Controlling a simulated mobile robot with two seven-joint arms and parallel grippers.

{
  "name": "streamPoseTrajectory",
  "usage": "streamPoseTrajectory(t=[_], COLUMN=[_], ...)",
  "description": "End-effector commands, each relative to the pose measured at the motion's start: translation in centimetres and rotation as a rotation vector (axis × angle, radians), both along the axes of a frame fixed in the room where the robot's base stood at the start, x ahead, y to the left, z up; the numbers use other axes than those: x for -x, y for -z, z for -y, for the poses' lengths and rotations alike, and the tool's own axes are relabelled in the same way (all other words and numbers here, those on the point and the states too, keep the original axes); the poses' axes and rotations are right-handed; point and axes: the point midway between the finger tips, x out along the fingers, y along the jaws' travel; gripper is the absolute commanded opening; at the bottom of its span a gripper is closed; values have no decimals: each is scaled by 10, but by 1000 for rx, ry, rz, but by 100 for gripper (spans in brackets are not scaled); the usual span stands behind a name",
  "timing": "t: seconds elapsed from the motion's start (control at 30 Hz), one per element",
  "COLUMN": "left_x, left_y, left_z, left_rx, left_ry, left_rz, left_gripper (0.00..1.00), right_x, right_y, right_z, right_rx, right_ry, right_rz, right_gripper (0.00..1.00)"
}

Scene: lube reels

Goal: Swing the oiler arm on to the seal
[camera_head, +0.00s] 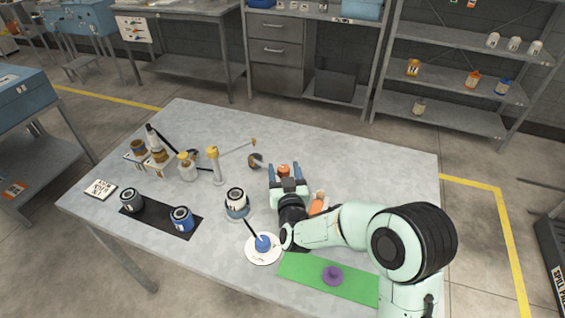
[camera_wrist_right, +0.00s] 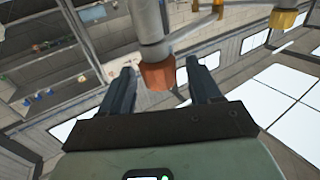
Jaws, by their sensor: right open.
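A post with a yellow cap (camera_head: 213,152) stands at the table's middle left. A thin arm (camera_head: 235,149) reaches from it to the right and ends in a small yellow tip; it looks like the oiler arm. A small dark round part (camera_head: 256,160) lies right of the post; I cannot tell whether it is the seal. My right gripper (camera_head: 287,182) is open, right of these parts. An orange-topped part (camera_head: 284,170) shows just beyond it. In the right wrist view this orange end (camera_wrist_right: 157,76) on a grey body appears between the spread fingers. My left gripper is not in view.
Dark and blue cans stand on a black mat (camera_head: 156,222) at left. A grey-blue can (camera_head: 237,203) and a white disc (camera_head: 277,254) with a blue pot are left of my right arm. A green mat (camera_head: 300,276) carries a purple part. The table's far right is clear.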

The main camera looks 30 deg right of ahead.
Motion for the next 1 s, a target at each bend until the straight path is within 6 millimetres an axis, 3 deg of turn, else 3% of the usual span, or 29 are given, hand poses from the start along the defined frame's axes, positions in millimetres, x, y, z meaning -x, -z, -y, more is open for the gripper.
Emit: streamPoseTrajectory(t=[0.2, 0.57, 0.7, 0.77, 1.0], left_x=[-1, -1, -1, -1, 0], left_y=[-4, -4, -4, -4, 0], left_z=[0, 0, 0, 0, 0], left_rx=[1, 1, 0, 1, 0], left_ry=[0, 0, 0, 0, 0], left_rz=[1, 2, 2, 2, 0], left_gripper=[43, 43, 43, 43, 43], right_x=[-23, -27, -27, -27, -27], right_y=[0, 0, 0, 0, 0], right_z=[9, 10, 10, 10, 11], right_rx=[-1, -1, -1, -1, 0], right_ry=[0, -1, -1, -1, -15], right_rz=[0, 0, 0, 0, 2], right_gripper=[63, 63, 17, 0, 0])
